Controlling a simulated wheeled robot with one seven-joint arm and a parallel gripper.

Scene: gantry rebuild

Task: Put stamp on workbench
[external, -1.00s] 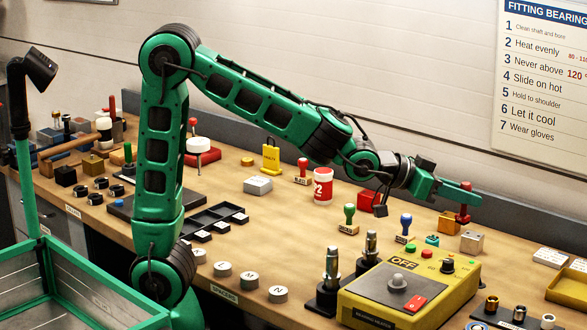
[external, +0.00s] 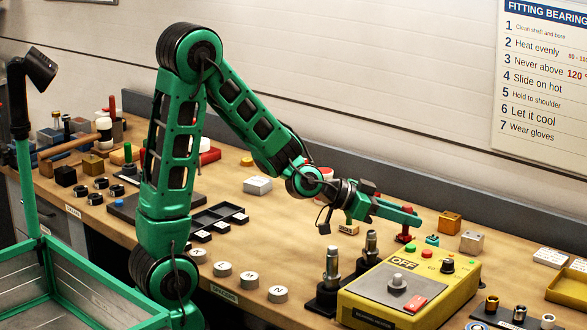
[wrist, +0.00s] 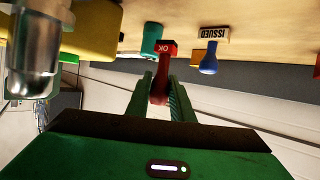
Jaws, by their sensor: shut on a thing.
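The red stamp (external: 404,237) is gripped by its handle in my gripper (external: 412,217), behind the yellow heater box. In the wrist view the same stamp (wrist: 160,88) stands between my two fingers (wrist: 160,95), and its end reads "OK". The wrist picture is upside down, so the workbench (wrist: 270,12) is at its top. In the external view the stamp is low over the workbench (external: 130,222). I cannot tell whether its base touches the wood.
The yellow heater box (external: 385,305) with its "OFF" panel is just in front of my gripper. Metal posts (external: 371,247) stand to its left.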

